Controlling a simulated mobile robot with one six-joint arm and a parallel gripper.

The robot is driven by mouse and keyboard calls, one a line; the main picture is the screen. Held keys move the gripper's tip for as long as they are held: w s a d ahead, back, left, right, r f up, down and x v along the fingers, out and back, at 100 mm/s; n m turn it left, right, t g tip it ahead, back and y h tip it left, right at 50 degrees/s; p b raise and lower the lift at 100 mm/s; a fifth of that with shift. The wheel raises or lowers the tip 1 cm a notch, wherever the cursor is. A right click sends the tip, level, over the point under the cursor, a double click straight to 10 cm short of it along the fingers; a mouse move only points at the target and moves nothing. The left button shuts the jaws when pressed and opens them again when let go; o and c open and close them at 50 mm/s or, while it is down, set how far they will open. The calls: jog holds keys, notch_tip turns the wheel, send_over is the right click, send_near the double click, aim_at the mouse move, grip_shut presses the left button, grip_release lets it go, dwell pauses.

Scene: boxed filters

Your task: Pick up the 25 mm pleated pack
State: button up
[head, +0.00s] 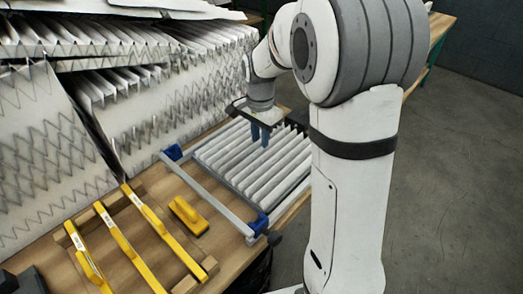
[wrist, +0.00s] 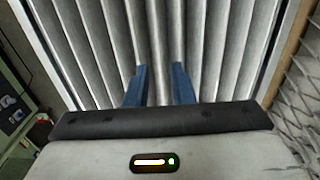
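The pleated pack (head: 235,162) is a white panel of parallel folds. It lies flat on the wooden bench inside a grey bar frame with blue corner pieces; its thickness is not readable. My gripper (head: 261,136) points down over the pack's far part, its two blue fingers at or just above the folds. In the wrist view the pleats of the pack (wrist: 95,45) fill most of the picture. My gripper (wrist: 159,72) shows its fingers apart, with pleats visible between them. I cannot tell whether the fingertips touch the folds.
Several long yellow bars (head: 118,238) lie across wooden strips at the front left, with a short yellow block (head: 188,215) beside them. Large pleated panels (head: 150,100) lean in a stack behind the bench's left side. A blue corner piece (head: 172,153) stands near the pack.

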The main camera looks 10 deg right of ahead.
aim_at(260, 147)
notch_tip(260, 147, down, 3)
jog(key=shift+f, duration=0.15)
jog(key=shift+c, duration=0.2)
grip_shut()
